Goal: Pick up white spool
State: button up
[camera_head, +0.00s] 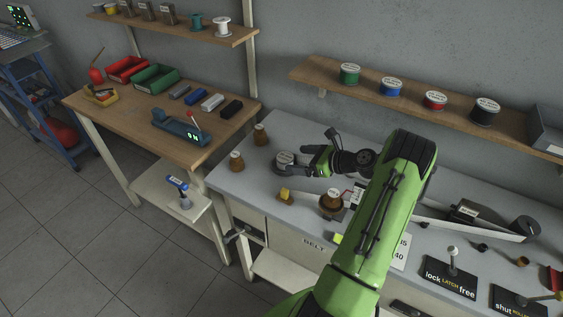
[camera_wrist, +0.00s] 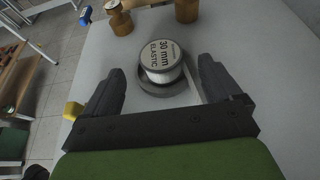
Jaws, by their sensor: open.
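A white spool (camera_wrist: 163,62) labelled "30 mm ELASTIC" stands upright in a shallow dark round holder (camera_wrist: 166,87) on the grey bench, in the middle of the wrist view. In the head view the spool (camera_head: 285,157) is small, at the left part of the bench. My gripper (camera_head: 297,161) is open and reaches down at the spool. In the wrist view its two dark fingers lie left and right of the spool, with gaps on both sides. I see no contact. Another white spool (camera_head: 221,26) stands on the upper left shelf.
A yellow block (camera_head: 285,195) and a brown-topped piece (camera_head: 332,201) are in front. Several coloured spools sit on the right wall shelf (camera_head: 412,100). The bench left of the gripper is fairly clear.

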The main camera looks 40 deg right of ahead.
aim_at(285, 157)
jog(key=x, duration=0.6)
jog(key=shift+w+b, duration=0.25)
jog(key=shift+b, duration=0.05)
jog(key=shift+s, duration=0.15)
jog(key=shift+c, duration=0.6)
jog(key=shift+r, duration=0.1)
jog(key=c, duration=1.1)
